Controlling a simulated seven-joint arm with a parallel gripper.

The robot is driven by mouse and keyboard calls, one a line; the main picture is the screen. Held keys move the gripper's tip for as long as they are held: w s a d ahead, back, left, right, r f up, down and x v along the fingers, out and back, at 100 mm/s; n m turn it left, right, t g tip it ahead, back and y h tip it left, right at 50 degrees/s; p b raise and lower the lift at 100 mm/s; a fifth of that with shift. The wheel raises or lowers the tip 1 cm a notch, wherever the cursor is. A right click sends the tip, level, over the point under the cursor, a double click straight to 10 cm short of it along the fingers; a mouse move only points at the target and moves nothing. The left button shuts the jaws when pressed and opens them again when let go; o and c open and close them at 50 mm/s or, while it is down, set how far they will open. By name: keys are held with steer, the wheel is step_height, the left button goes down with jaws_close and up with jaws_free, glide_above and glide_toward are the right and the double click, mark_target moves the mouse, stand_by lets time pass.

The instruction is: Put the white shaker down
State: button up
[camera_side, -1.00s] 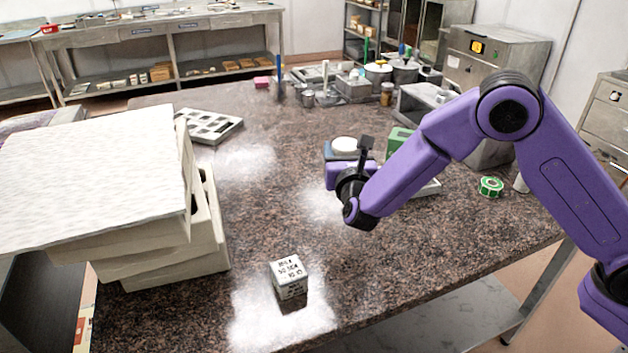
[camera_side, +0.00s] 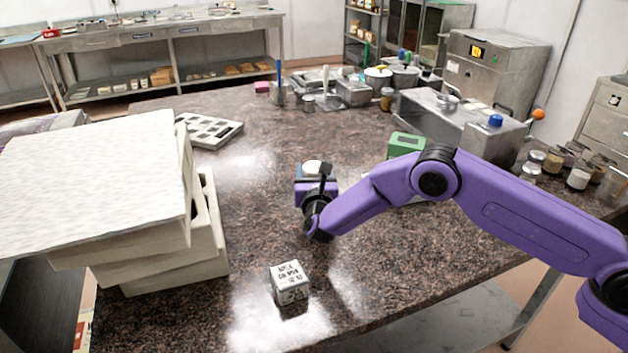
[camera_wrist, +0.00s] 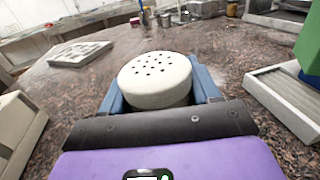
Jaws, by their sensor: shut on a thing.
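The white shaker (camera_wrist: 155,82) has a round top with several dark holes. In the wrist view it sits between the two blue fingers of my gripper (camera_wrist: 158,98), which is shut on it. In the side view the shaker's white top (camera_side: 312,167) shows just behind my purple gripper (camera_side: 306,180), over the middle of the dark speckled table (camera_side: 265,215). The shaker's lower part is hidden by my gripper, so I cannot tell whether its base touches the table.
A cube with dark lettering (camera_side: 289,284) lies nearer the front edge. Stacked pale moulds (camera_side: 165,250) stand at left, and a grey compartment tray (camera_side: 210,131) lies behind. A green block (camera_side: 407,146) and a metal machine (camera_side: 462,122) are at right. Bare table lies between the moulds and my gripper.

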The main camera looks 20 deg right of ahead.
steer(key=shift+f, duration=1.05)
steer(key=o, duration=1.1)
steer(key=shift+f, duration=0.15)
steer(key=shift+o, duration=0.2)
steer(key=shift+s+a, duration=0.1)
steer(key=shift+s, duration=0.15)
steer(key=v, duration=1.1)
steer(key=shift+s, duration=0.3)
steer(key=shift+r, duration=0.25)
